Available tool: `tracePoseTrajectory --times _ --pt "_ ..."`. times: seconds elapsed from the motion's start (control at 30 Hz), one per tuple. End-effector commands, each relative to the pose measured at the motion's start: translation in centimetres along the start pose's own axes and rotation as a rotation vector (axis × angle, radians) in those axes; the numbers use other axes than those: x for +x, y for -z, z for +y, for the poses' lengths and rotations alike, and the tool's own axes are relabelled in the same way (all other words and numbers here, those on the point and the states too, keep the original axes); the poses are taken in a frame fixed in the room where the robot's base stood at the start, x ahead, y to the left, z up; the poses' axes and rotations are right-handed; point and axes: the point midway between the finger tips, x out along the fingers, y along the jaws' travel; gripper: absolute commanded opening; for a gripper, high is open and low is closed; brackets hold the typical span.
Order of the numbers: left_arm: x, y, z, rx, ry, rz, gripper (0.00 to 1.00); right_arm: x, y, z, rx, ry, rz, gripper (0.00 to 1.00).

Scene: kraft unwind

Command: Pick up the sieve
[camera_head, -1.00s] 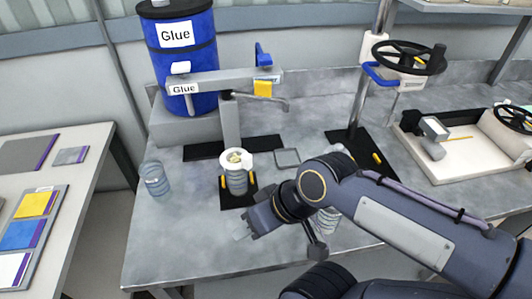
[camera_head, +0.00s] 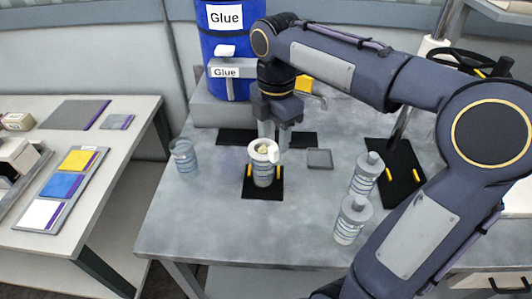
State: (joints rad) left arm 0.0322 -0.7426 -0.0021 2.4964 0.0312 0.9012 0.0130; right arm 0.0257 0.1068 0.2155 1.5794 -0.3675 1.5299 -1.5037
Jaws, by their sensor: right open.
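The sieve (camera_head: 257,147) looks like a white ring with a pale yellowish middle. It sits on top of a clear ribbed jar (camera_head: 263,175), which stands upright on a black mat with yellow pegs. My right gripper (camera_head: 275,143) is open and points down, with its fingers at the sieve's far edge. I cannot tell whether the fingers touch the sieve. My left gripper is not in view.
A blue glue drum (camera_head: 228,50) stands behind, partly hidden by my right arm. A small grey square (camera_head: 320,159) lies right of the mat. The table's front left is clear.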

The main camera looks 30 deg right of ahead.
Motion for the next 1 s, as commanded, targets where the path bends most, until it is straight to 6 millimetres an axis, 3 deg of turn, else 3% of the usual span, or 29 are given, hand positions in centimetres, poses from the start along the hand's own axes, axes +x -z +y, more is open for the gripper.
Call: tracePoseTrajectory --times 0.27,0.57,0.9,1.0 --pt "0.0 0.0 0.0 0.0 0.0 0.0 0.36 4.0 0.2 -0.2 0.002 0.003 0.0 0.45" --pt "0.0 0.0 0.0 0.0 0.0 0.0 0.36 4.5 0.2 -0.1 0.003 0.0 0.001 0.45" --pt "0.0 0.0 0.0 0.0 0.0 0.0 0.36 4.5 0.2 -0.1 0.003 -0.001 0.001 0.01" --pt "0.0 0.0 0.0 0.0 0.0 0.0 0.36 4.4 0.2 -0.1 0.003 -0.001 0.001 0.0"
